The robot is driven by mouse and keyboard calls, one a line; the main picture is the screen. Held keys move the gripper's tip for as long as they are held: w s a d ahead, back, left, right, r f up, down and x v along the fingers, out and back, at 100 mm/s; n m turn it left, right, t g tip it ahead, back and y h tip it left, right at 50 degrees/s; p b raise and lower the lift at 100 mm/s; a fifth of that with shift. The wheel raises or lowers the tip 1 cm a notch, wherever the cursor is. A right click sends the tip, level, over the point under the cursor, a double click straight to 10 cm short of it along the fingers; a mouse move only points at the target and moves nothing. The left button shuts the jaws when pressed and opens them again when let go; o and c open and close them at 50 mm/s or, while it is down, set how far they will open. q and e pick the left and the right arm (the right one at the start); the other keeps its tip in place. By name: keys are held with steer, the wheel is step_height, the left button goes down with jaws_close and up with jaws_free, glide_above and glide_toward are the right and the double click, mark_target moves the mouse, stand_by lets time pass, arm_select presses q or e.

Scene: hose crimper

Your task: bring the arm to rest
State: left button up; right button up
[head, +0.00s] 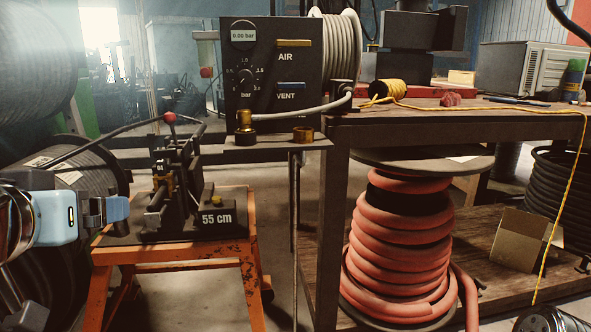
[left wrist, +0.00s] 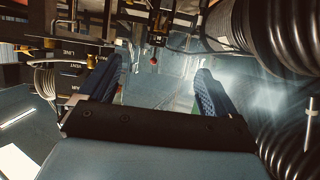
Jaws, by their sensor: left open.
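My left gripper (head: 118,208) is at the left edge of the head view, left of the crimper (head: 165,185) and in front of a large dark reel. In the left wrist view its two dark blue ridged fingers (left wrist: 158,75) stand wide apart with nothing between them. The crimper is dark, with a red-knobbed lever (head: 169,118), and sits on an orange stand (head: 195,267). In the head view the gripper looks apart from the stand and crimper. My right gripper is not in view.
A dark pressure panel (head: 270,75) reads 0.00 bar, with AIR and VENT levers. A workbench (head: 455,122) stands right, holding a yellow cord spool (head: 391,92). Red hose (head: 400,245) is coiled below. A 55 cm sign (head: 217,219) is beside the crimper. Cable reels (head: 85,165) crowd the left.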

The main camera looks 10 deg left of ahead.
arm_select(q)
steer(key=w+d+f+m+g+h+p, duration=0.1)
steer(key=w+f+g+h+p, duration=0.2)
steer(key=w+f, duration=1.25)
steer(key=w+d+f+g+h, duration=0.1)
steer(key=w+d+f+h, duration=0.15)
steer(key=f, duration=0.75)
steer(key=w+d+f+g+h, duration=0.15)
steer(key=d+f, duration=0.25)
steer(key=f, duration=0.6)
steer(key=s+d+f+g+h+p, duration=0.15)
steer(key=s+d+f, duration=0.25)
steer(key=f, duration=0.5)
steer(key=s+d+f+g+y, duration=0.1)
steer(key=s+d+f+g, duration=0.2)
steer(key=f, duration=0.6)
steer(key=s+d+f+g, duration=0.2)
steer(key=s+d+f, duration=0.3)
steer(key=s+f, duration=0.4)
steer(key=s, duration=0.2)
steer(key=shift+s+d+f+m+h, duration=0.2)
steer(key=shift+s+d+m+h, duration=0.1)
steer(key=shift+s+m+h, duration=0.1)
steer(key=shift+c, duration=0.4)
